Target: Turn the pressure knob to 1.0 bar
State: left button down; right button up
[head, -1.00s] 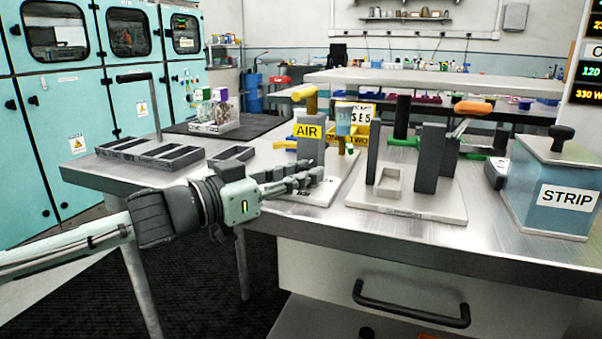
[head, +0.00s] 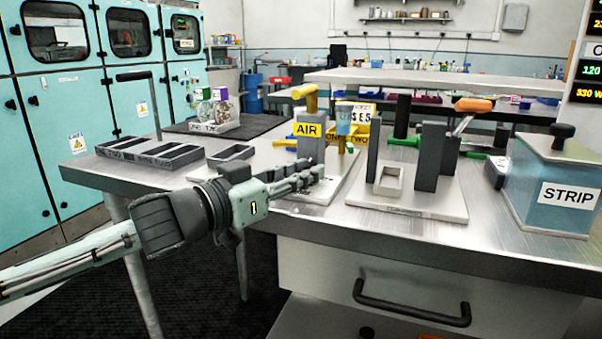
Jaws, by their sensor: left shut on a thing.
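The air unit is a grey block with a yellow AIR label (head: 308,130) and a yellow handle (head: 311,97) on top. It stands on a pale base plate on the metal bench. My left gripper (head: 312,176) is at the front of this block, low down, with its fingers pointing right. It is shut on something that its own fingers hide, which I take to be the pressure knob. I cannot read a pressure scale or pointer. My right gripper is not in view.
Right of the air unit is a pale fixture plate (head: 440,205) with dark uprights. A blue STRIP tank (head: 548,190) stands at the right. Dark trays (head: 150,153) lie at the left. A drawer handle (head: 412,302) juts out below the bench edge.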

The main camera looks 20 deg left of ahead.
pick_arm(q)
jog(key=shift+d+r+n+t+y, duration=0.1)
jog(key=shift+d+n+t+y, duration=0.1)
jog(key=shift+n+t+y, duration=0.5)
jog(key=shift+n+y, duration=0.6)
jog(key=shift+y, duration=0.5)
jog(key=y, duration=0.1)
jog(key=n+y+p, duration=0.1)
jog(key=n+y, duration=0.1)
jog(key=y, duration=0.1)
jog(key=shift+d+t+p, duration=0.25)
jog(key=shift+t+p, duration=0.05)
jog(key=n+y, duration=0.2)
jog(key=y, duration=0.1)
jog(key=shift+d+n, duration=0.1)
jog(key=shift+n, duration=0.2)
jog(key=shift+n+y, duration=0.7)
jog(key=shift+y, duration=0.6)
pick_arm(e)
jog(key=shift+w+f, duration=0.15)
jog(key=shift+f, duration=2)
pick_arm(q)
jog(key=shift+g, duration=0.4)
jog(key=c, duration=1.5)
grip_release()
